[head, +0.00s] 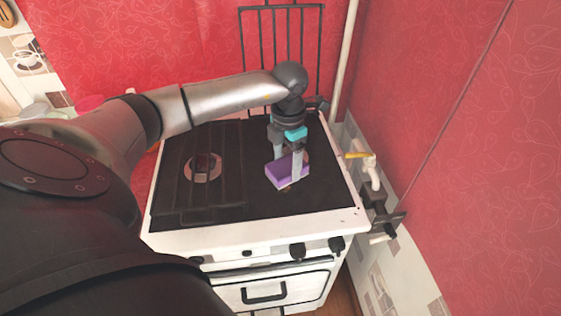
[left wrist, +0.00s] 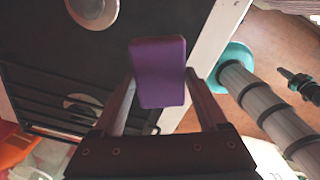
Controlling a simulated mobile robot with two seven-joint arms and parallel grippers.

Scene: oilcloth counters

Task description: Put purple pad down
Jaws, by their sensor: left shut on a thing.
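The purple pad (head: 283,174) is a small block over the right part of the black stove top. My left gripper (head: 287,163) is shut on it from above, with one finger at each side. In the left wrist view, the purple pad (left wrist: 159,72) shows between the two fingers of my left gripper (left wrist: 160,88). I cannot tell whether the pad touches the stove top or is held just above it. My right gripper is not in view.
The white stove (head: 250,241) has dark knobs along its front. A round burner (head: 202,167) lies under a black grate on the left. A pipe with a yellow-handled valve (head: 358,155) stands close at the right. Red walls (head: 440,110) border the stove.

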